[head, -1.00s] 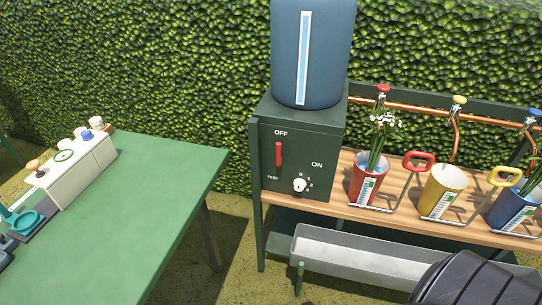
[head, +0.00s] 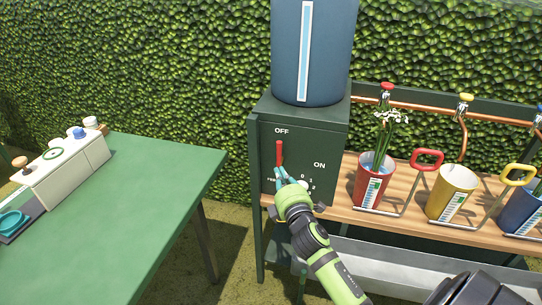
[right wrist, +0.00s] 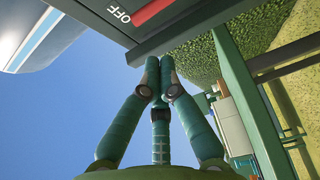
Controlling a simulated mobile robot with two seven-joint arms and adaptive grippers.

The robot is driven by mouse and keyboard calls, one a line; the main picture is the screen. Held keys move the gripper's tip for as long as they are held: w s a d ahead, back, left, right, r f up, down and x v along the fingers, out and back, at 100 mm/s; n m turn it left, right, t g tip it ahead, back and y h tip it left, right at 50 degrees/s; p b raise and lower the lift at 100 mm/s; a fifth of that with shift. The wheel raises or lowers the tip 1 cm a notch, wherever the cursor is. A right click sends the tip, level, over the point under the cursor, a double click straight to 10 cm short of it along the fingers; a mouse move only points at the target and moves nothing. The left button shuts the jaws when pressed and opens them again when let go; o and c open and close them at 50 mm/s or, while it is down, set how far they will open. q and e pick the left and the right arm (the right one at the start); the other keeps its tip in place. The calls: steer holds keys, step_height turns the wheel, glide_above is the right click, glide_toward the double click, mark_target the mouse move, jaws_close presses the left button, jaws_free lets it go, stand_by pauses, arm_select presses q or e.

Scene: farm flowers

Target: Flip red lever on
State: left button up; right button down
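The red lever (head: 279,153) is on the front of a dark green control box (head: 335,140), upright with its top toward the OFF label. It also shows in the right wrist view (right wrist: 152,12), beside the OFF lettering. My right gripper (head: 281,172), green with teal fingers, is in front of the box just below the lever. Its fingertips come together in the right wrist view (right wrist: 159,75), with nothing between them. The head view does not show whether they touch the lever. The arm and fingers partly hide the white dial (head: 305,184). My left gripper is not in view.
A blue tank (head: 330,50) stands on the box. A wooden shelf to the right holds a red pot with flowers (head: 369,180), a yellow pot (head: 449,195) and a blue pot (head: 520,210). A green table (head: 150,200) stands to the left.

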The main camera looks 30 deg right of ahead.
mark_target(280, 152)
steer(key=shift+w, duration=0.1)
steer(key=x, duration=0.9)
steer(key=shift+w+d+f, duration=0.1)
steer(key=shift+w+d, duration=0.05)
steer(key=shift+w, duration=0.25)
steer(key=shift+s+d+m+b, duration=0.15)
steer(key=shift+m+b, duration=0.15)
steer(key=shift+b, duration=0.35)
